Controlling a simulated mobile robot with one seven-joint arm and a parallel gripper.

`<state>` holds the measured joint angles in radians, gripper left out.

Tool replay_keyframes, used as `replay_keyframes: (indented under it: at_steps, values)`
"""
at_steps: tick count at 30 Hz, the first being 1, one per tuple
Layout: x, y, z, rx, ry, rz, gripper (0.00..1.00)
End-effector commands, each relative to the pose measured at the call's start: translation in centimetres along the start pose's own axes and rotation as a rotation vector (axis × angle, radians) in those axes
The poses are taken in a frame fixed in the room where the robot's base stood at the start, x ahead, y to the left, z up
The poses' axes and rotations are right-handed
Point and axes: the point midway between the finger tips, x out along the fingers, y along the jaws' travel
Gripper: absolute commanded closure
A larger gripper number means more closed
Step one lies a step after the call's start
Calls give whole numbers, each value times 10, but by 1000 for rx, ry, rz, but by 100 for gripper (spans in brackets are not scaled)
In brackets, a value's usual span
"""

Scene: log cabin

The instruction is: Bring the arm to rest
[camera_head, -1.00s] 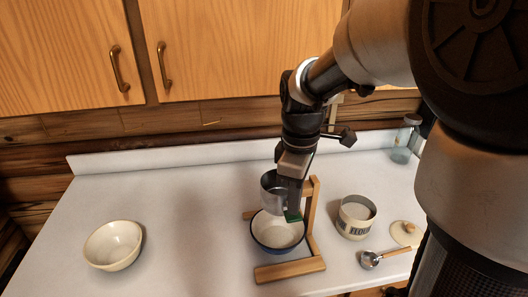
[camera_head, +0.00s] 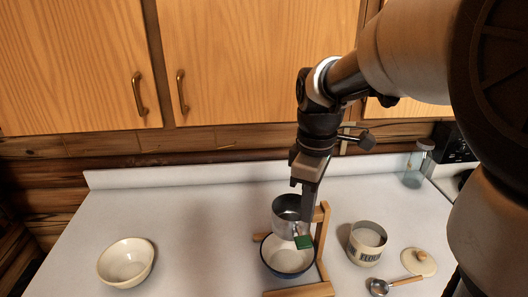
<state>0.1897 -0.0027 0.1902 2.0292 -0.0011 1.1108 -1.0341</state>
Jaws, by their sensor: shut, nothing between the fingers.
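My gripper (camera_head: 309,204) hangs from my arm over the counter, pointing down, its fingers shut and empty. Its tip overlaps a metal sifter cup (camera_head: 286,212) in the picture; I cannot tell if they touch. The cup sits on a wooden stand (camera_head: 320,240), above a white bowl with a dark blue rim (camera_head: 270,262). A small green piece (camera_head: 304,242) shows just below the fingertips, in front of the bowl. My arm comes in from the right and hides part of the cupboards.
A cream bowl (camera_head: 126,263) stands at the left. A flour canister (camera_head: 366,244), its lid (camera_head: 419,262) and a scoop (camera_head: 382,287) are at the right. A glass jar (camera_head: 416,164) stands at the back right. Wooden cupboards (camera_head: 250,60) hang behind. The counter's left middle is clear.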

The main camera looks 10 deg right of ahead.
Motion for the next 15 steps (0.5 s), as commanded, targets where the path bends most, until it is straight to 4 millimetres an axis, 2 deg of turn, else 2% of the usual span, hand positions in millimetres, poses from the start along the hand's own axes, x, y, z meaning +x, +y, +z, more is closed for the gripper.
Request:
replay_keyframes:
  at_steps: [5, 10, 15]
  values:
    - [-20, -18, 11, 165, 33, 82, 100]
    - [-43, -51, 30, 482, 145, 197, 100]
    - [-52, -80, 48, 775, 297, 252, 100]
